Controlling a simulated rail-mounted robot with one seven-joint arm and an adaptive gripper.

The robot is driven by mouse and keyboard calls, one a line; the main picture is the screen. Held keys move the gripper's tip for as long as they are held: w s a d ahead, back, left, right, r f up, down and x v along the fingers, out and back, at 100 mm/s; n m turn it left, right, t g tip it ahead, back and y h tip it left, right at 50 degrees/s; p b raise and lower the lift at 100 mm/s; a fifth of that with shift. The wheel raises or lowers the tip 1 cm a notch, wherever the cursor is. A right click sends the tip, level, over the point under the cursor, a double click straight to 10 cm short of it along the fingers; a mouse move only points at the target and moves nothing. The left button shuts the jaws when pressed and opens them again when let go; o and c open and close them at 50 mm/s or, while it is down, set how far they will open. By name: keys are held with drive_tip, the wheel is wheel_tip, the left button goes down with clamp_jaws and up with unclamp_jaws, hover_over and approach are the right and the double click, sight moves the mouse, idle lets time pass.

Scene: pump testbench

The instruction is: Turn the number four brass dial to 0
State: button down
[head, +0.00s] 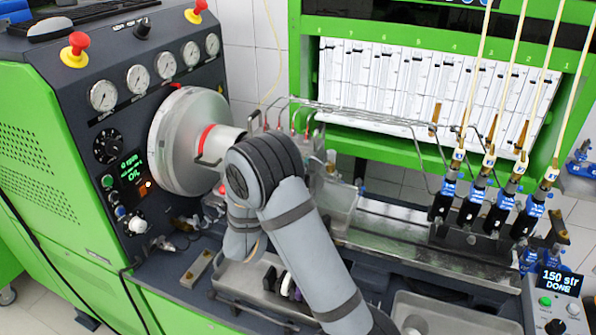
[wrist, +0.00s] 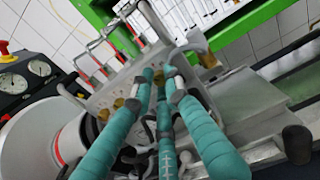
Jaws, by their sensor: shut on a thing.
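In the wrist view a grey metal block carries a row of small brass dials. One brass dial (wrist: 119,103) shows to the left of the fingers, and another brass dial (wrist: 103,115) sits farther left. My gripper (wrist: 158,84), with teal-wrapped fingers, is at this row. Its fingertips are closed together on a brass dial at the block. The fingers hide most of that dial, so I cannot read its number or setting. In the head view my arm covers the gripper and the dials.
A large grey drum (head: 187,140) stands left of my arm, beside a panel of gauges (head: 138,78). Thin metal pipes (head: 360,113) run above the block. Several injectors (head: 475,200) with upright hoses stand to the right. A display (head: 561,282) reads "150 str DONE".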

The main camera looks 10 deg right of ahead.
drive_tip(key=shift+m+b, duration=3.3)
drive_tip(key=shift+b, duration=1.45)
drive_tip(key=shift+r, duration=0.1)
drive_tip(key=c, duration=1.8)
unclamp_jaws()
drive_tip(key=shift+s, duration=0.1)
drive_tip(key=shift+o, duration=0.4)
drive_tip(key=v, duration=1.2)
